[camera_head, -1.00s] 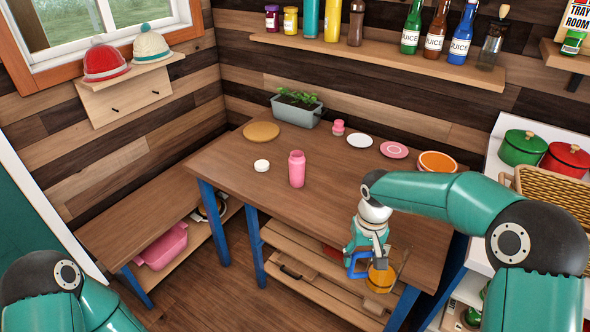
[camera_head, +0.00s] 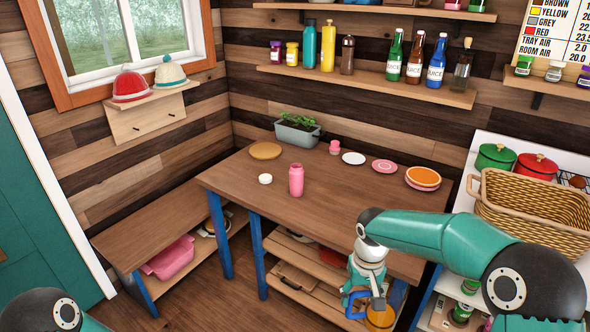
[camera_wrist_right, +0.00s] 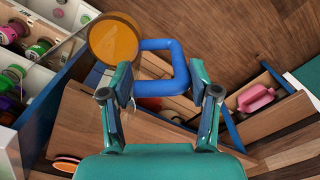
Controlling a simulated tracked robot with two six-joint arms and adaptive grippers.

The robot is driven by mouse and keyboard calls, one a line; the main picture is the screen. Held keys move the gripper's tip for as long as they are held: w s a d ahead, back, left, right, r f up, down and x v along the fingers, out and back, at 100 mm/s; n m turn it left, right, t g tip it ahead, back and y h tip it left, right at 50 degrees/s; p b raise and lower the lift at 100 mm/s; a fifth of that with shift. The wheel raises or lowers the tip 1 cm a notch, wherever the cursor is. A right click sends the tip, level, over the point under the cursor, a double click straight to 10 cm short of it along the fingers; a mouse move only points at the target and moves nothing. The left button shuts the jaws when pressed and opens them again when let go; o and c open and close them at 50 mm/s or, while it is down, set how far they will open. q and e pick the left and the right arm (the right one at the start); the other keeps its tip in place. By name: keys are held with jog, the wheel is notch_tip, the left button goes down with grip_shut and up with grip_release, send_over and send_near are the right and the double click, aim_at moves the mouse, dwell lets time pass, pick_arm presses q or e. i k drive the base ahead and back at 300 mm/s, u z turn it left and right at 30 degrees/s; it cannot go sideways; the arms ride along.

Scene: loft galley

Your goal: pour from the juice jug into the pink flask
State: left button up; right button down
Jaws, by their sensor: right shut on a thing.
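The pink flask (camera_head: 296,180) stands upright on the brown table (camera_head: 240,188), left of its middle. A small white round thing (camera_head: 265,178) lies beside it. The juice jug (camera_head: 379,317), with orange contents and a blue handle, is in my right gripper (camera_head: 367,290), in front of the table's front edge and right of the flask. In the right wrist view my right gripper (camera_wrist_right: 158,82) is shut on the blue handle (camera_wrist_right: 172,62); the orange juice (camera_wrist_right: 114,40) shows at upper left. The jug's base is cut off in the head view. My left gripper is out of view.
Plates (camera_head: 423,177), a planter (camera_head: 297,132) and a round board (camera_head: 265,150) stand along the table's back. A wicker basket (camera_head: 535,206) and pots stand on the white counter at right. The tabletop between the flask and the front edge is clear.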

aim_at(296, 171)
jog(key=u, duration=0.4)
jog(key=i, duration=1)
